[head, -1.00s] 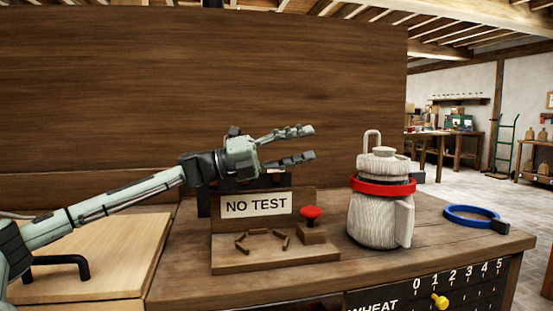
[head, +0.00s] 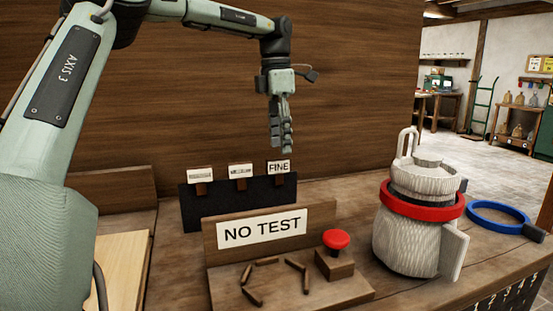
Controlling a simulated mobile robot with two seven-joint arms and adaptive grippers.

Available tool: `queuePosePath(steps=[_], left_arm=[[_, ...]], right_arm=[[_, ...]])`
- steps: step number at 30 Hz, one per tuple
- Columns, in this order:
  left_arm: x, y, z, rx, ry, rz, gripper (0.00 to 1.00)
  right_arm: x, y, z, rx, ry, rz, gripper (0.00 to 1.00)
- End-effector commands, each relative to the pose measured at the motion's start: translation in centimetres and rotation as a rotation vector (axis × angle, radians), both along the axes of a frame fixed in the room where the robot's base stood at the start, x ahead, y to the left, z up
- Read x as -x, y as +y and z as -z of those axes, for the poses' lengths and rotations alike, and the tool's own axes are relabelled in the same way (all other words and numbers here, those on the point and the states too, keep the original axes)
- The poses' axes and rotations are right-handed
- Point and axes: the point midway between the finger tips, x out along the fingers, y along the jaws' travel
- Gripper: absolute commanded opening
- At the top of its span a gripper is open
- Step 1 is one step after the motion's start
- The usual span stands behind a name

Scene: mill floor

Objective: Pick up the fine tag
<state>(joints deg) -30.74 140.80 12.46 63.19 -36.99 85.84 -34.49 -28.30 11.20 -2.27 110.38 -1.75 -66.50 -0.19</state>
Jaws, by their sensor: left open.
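The fine tag (head: 278,167) is a small white card reading FINE. It stands at the right end of a dark rack (head: 238,203) behind the NO TEST sign. Two other white tags stand to its left on the rack, a middle one (head: 240,171) and a left one (head: 200,175), their lettering too small to read. My left gripper (head: 281,148) points down just above the fine tag, seen edge-on, open and empty. My right gripper is not in view.
The NO TEST sign (head: 263,230) stands in front of the rack, with a red button (head: 336,239) on its base. A pale ribbed jug (head: 405,245) with a red ring (head: 440,208) stands right, beside a blue ring (head: 497,217). A wooden wall rises behind.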

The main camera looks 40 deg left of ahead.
Motion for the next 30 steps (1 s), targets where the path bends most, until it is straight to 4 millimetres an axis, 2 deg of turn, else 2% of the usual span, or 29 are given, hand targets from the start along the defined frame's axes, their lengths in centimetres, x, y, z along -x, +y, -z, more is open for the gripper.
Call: queuePosePath(steps=[1,5,21,30], left_arm=[[0.3,0.2,-0.2,-0.024,0.019,0.008,0.47],[0.6,0.5,0.4,-0.048,0.042,0.015,0.47],[0.7,0.2,7.2,-0.046,0.04,0.016,0.47],[0.7,0.2,7.6,-0.046,0.038,0.016,0.45]], right_arm=[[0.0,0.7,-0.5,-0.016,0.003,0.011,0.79],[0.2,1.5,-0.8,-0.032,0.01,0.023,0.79],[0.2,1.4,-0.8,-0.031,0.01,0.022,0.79],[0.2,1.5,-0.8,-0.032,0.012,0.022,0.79]])
